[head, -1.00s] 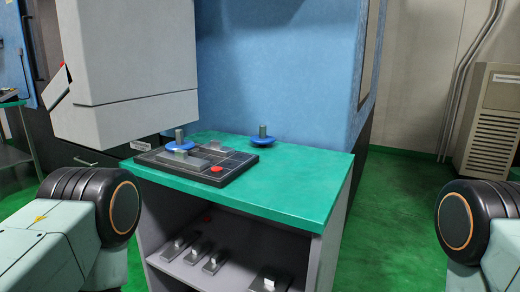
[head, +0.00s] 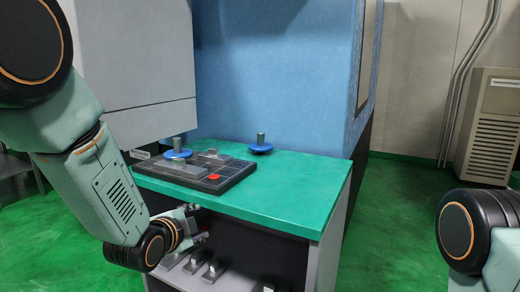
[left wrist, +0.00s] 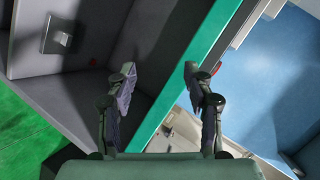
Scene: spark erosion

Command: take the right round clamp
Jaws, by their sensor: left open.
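The right round clamp (head: 261,148), a blue disc with a grey upright post, stands on the green table top right of the black tray. The left round clamp (head: 177,152), of the same kind, stands at the tray's back left. My left gripper (head: 199,222) is open and empty in front of the cabinet, just below the table's front edge, apart from both round clamps. In the left wrist view its two fingers (left wrist: 160,72) are spread, with the green edge beyond them. Neither round clamp can be made out there. My right gripper is out of view.
The black tray (head: 236,172) holds grey blocks and a red button. The green table top (head: 305,182) is bare at right. Grey clamps (head: 213,271) stand on the shelf below. A blue machine wall (head: 272,80) rises behind, and a grey machine housing (head: 135,60) overhangs at left.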

